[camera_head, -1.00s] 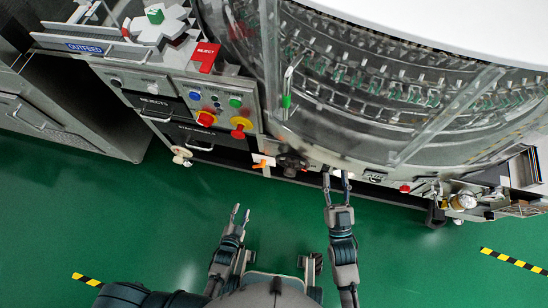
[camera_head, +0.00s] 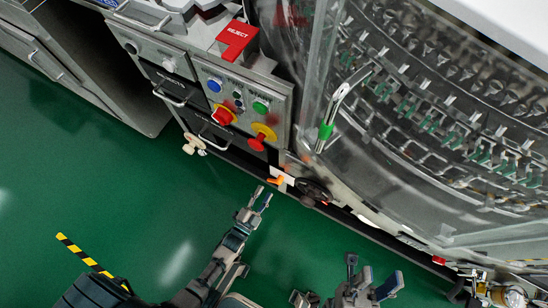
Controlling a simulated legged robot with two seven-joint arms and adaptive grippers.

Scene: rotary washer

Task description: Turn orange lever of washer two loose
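The orange lever (camera_head: 277,181) sits low on the washer's front, against a white plate (camera_head: 287,174), below the yellow-ringed red knob. A black round handwheel (camera_head: 314,189) is just to its right. My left gripper (camera_head: 264,195) is open and empty, with its fingertips a little below and left of the lever in the picture. I cannot tell whether they touch it, but a gap seems to show. My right gripper (camera_head: 374,278) is open and empty at the bottom of the view, apart from the washer.
The washer's control panel (camera_head: 235,100) has several buttons and two red knobs. A clear guard with a green-marked handle (camera_head: 327,131) is above the handwheel. A white caster foot (camera_head: 194,144) stands at the left.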

